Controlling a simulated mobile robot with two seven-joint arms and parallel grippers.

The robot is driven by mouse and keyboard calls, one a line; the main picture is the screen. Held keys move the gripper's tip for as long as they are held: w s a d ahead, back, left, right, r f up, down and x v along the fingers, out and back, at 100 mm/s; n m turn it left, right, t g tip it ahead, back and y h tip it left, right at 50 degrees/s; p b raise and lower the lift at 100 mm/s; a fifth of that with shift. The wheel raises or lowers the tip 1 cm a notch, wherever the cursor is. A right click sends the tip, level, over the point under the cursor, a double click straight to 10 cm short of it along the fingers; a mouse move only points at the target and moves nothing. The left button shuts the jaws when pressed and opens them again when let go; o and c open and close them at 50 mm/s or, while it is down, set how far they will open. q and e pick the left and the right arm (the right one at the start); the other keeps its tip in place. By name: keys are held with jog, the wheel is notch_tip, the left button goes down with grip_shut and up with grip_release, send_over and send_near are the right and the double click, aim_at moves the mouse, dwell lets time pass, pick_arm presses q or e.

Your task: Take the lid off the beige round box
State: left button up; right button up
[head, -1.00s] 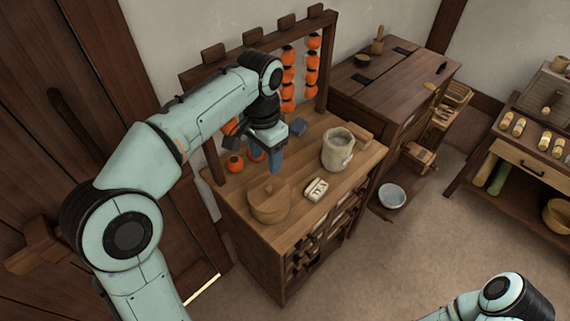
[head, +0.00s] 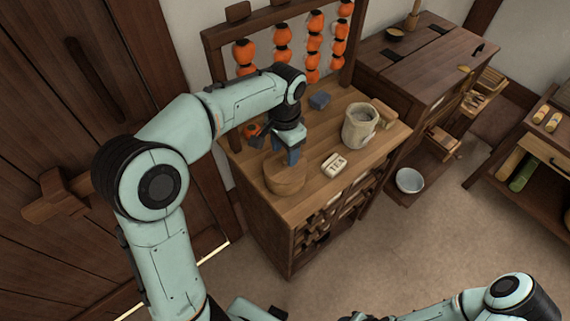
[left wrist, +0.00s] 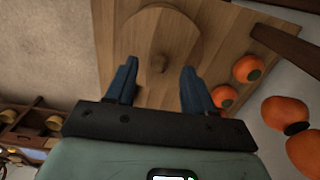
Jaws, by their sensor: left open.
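The beige round box (head: 285,182) is a low wooden drum with a flat lid on the cabinet's near left part. In the left wrist view its lid (left wrist: 150,30) shows from above, with a small round knob (left wrist: 158,63). The lid is on the box. My left gripper (head: 292,160) points down just above the lid and hides part of it. In the left wrist view the open fingers (left wrist: 158,85) stand apart with the knob between their lines, and nothing is held. I cannot tell the height gap. My right arm shows at the lower right, its gripper out of view.
On the cabinet top (head: 312,203) stand a beige pot (head: 359,127), a small pale block (head: 334,165) and a blue-grey block (head: 320,101). Orange persimmons (head: 313,48) hang from the wooden rack behind. Loose orange fruits (left wrist: 247,69) lie close to the box.

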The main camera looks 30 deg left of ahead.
pick_arm(q)
notch_tip(320, 180, down, 2)
jog(key=shift+f, duration=0.1)
grip_shut()
